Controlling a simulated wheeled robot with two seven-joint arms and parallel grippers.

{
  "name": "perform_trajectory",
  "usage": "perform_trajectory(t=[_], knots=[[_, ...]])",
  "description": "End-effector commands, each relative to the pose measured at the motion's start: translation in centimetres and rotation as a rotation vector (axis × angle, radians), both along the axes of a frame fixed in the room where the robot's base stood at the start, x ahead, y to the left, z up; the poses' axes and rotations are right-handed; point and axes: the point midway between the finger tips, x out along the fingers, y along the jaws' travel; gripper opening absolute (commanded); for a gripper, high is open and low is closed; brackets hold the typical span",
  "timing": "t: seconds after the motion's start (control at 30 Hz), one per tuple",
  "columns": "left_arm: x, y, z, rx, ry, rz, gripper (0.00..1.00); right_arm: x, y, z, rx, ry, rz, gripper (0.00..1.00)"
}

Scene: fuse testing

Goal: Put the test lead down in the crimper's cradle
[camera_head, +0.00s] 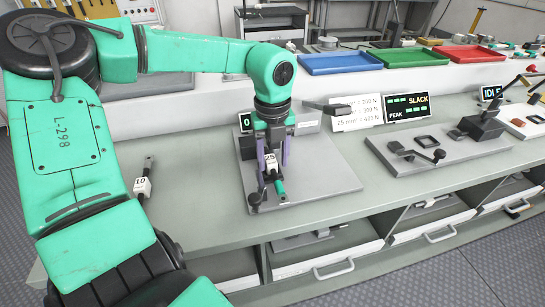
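The test lead (279,188) has a white tag marked 25 and a green end. It sits low over the grey base plate (325,178) of the crimper station, at the dark fixture there. My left gripper (273,168) points down right above it, with purple fingers spread on both sides of the tag. The fingers look open, with a gap beside the tag. The cradle is mostly hidden behind the gripper and lead, so I cannot tell how the lead is seated. My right gripper is out of view.
Another lead tagged 10 (142,187) lies on the bench to the left. A pull tester (430,150) with a SLACK display (407,107) stands right. Drawers lie under the front edge.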

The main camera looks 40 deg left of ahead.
Motion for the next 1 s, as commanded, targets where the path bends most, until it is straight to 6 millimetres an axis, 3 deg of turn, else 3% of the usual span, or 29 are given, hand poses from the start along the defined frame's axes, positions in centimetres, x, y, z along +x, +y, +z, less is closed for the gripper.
perform_trajectory(t=[0.4,0.53,0.67,0.9,1.0], knots=[[-0.5,0.2,-0.6,0.006,0.025,-0.001,0.67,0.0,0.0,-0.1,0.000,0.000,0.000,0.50],[-0.5,0.2,0.2,0.007,0.022,0.000,0.67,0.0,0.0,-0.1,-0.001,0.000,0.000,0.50],[-0.3,0.1,3.2,0.007,0.012,0.000,0.67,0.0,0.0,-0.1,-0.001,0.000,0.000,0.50],[-0.1,-0.1,10.7,0.009,0.005,0.002,0.67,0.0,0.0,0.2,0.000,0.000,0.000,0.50],[-0.1,-0.2,12.9,0.008,0.004,0.001,0.67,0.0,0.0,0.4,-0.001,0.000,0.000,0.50]])
